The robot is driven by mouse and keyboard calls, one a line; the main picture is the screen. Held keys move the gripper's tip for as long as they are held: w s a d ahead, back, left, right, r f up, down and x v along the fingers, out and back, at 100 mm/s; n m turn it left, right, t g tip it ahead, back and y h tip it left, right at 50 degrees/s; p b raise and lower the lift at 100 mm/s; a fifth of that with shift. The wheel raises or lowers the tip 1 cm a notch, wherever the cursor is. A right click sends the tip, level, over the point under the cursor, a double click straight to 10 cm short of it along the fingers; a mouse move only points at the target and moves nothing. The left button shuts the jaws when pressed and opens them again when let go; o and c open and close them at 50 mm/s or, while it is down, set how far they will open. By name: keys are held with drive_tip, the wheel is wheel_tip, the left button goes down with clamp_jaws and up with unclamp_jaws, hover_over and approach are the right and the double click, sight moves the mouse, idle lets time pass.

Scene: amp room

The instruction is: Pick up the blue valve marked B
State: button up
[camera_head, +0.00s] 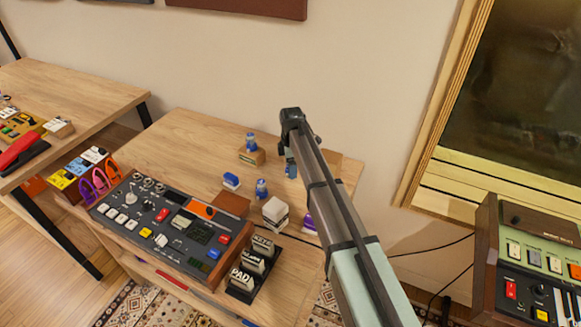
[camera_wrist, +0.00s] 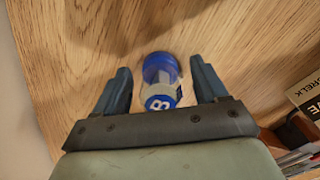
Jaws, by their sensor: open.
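The blue valve marked B (camera_wrist: 160,78) stands on the wooden table in the wrist view. It has a blue top, a clear or pale band and a white B on a blue disc facing my gripper. My gripper (camera_wrist: 159,68) is open, with one dark blue finger on each side of the valve and a visible gap on both sides. In the head view, my gripper (camera_head: 289,166) is low over the right back part of the table. There the arm and fingers largely hide the valve, and I cannot tell it apart from the fingers.
Books (camera_wrist: 303,105) lie at the wrist view's right.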

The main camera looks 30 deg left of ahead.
drive_tip(key=shift+f, duration=0.1)
drive_tip(key=shift+c, duration=0.3)
drive_tip(key=c, duration=1.1)
